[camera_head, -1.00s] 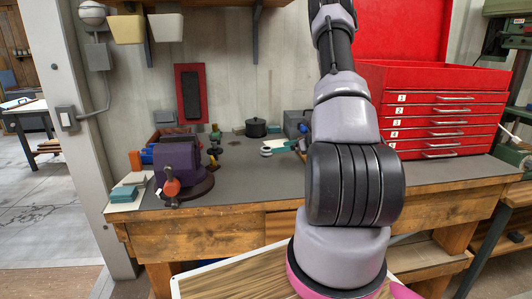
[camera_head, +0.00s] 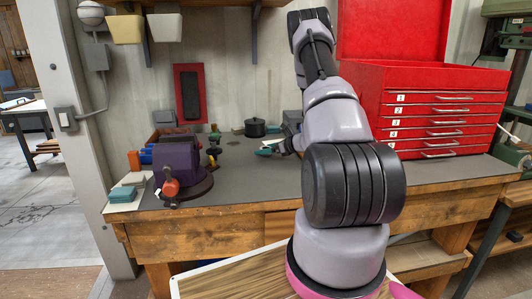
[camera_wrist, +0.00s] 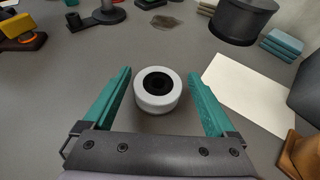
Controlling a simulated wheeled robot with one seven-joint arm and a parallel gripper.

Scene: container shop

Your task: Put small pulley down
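The small pulley (camera_wrist: 158,90), a light grey ring with a black hub, sits on the grey bench top in the wrist view. My gripper (camera_wrist: 158,73) has its two teal fingers spread on either side of the pulley, with a visible gap on each side. It is open and holds nothing. In the head view, my gripper (camera_head: 267,151) is low over the middle of the workbench (camera_head: 240,180), and the pulley cannot be made out there.
A black pot (camera_head: 255,128) stands behind my gripper. A purple vise (camera_head: 177,160) is at the left, and a red tool chest (camera_head: 440,105) at the right. In the wrist view a white sheet (camera_wrist: 240,95) lies right of the pulley. Front bench is clear.

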